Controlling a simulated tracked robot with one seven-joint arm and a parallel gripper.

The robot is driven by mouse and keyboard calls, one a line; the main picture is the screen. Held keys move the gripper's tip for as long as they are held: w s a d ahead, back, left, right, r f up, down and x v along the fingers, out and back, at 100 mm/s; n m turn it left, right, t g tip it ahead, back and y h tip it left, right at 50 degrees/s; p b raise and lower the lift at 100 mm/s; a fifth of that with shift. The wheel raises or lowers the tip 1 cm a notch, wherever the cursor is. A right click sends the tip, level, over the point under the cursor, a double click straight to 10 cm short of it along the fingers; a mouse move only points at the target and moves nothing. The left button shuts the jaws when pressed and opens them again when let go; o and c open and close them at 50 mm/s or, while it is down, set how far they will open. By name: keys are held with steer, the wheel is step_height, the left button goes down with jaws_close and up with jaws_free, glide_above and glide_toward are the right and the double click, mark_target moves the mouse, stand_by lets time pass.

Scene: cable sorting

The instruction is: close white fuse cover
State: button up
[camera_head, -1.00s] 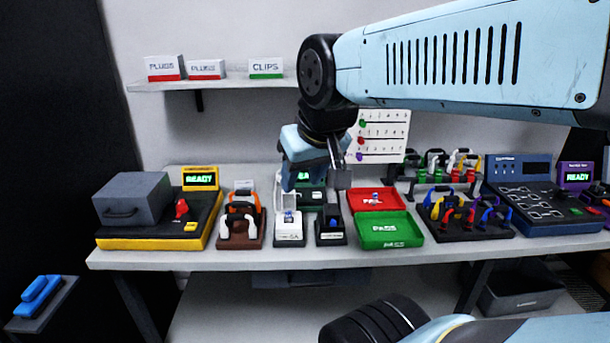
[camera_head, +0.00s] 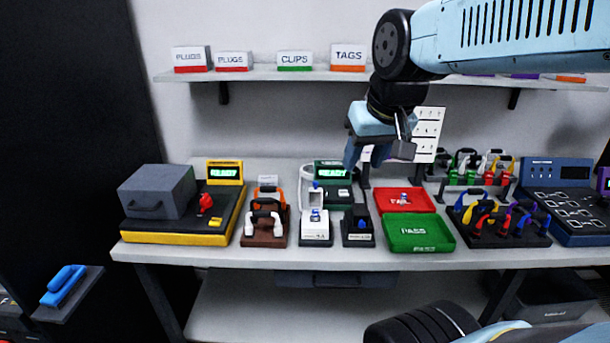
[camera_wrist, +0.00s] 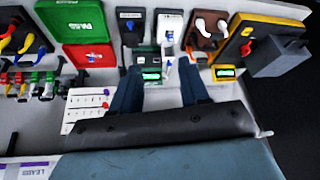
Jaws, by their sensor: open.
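The white fuse holder (camera_head: 316,230) stands on the bench, left of a black fuse holder (camera_head: 357,228). In the wrist view the white fuse holder (camera_wrist: 168,26) is upside down near the top. My gripper (camera_head: 366,157) hangs above the bench's back, to the right of the white holder and apart from it. In the wrist view my gripper (camera_wrist: 158,85) shows two fingers spread apart with nothing between them.
A green READY device (camera_head: 333,192) stands behind the holders. Red (camera_head: 415,196) and green (camera_head: 393,244) trays lie to the right. A brown cable rack (camera_head: 264,239) and a yellow-black station (camera_head: 200,239) are left. A white card (camera_head: 430,128) stands behind my gripper.

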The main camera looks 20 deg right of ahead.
steer(key=w+m+g, duration=0.2)
steer(key=w+g, duration=0.1)
steer(key=w, duration=1.1)
steer(key=m+g, duration=0.1)
steer(key=g, duration=0.1)
glide_above(315, 196)
step_height(315, 196, down, 5)
step_height(315, 196, down, 13)
steer(key=shift+w, duration=0.15)
steer(key=shift+c, duration=0.4)
jaws_close()
